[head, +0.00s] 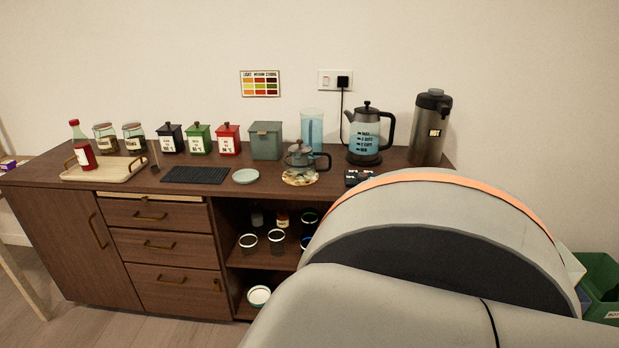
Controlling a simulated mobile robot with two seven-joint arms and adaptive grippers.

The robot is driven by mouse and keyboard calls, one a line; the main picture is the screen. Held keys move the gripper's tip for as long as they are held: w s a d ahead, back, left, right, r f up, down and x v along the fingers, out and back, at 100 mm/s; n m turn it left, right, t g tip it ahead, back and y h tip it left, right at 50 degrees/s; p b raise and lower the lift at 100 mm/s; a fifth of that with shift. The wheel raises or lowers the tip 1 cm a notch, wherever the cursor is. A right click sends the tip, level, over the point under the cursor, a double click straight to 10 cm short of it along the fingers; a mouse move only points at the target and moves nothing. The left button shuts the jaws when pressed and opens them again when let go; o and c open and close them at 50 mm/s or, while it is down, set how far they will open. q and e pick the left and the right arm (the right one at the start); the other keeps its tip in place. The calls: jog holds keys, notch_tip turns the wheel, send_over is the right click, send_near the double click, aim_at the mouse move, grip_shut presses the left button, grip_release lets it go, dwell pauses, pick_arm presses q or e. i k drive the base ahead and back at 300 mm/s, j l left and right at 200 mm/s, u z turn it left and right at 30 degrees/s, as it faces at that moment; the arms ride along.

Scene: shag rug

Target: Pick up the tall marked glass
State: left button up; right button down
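A tall, light blue see-through glass (312,120) stands upright at the back of the wooden sideboard (147,212), against the wall side. A darker vertical strip shows on or in it; I cannot read any marks at this size. Its lower front is partly hidden by the small glass teapot (301,158) in front of it. Neither of my grippers is in view. A large grey link of my own arm with an orange band fills the lower right and hides part of the sideboard.
Left of the glass is a grey-green box (265,141); right of it is a kettle (366,135) with printed marks, then a dark flask (431,128). A pale saucer (246,176), black mat (195,175) and tray (128,170) lie in front. Cups fill the open shelves.

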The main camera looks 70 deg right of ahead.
aim_at(276, 233)
jog(key=i+l+z, duration=0.15)
jog(key=i+z, duration=0.45)
jog(key=z, duration=0.2)
jog(key=i+z, duration=0.6)
jog(key=z, duration=2.05)
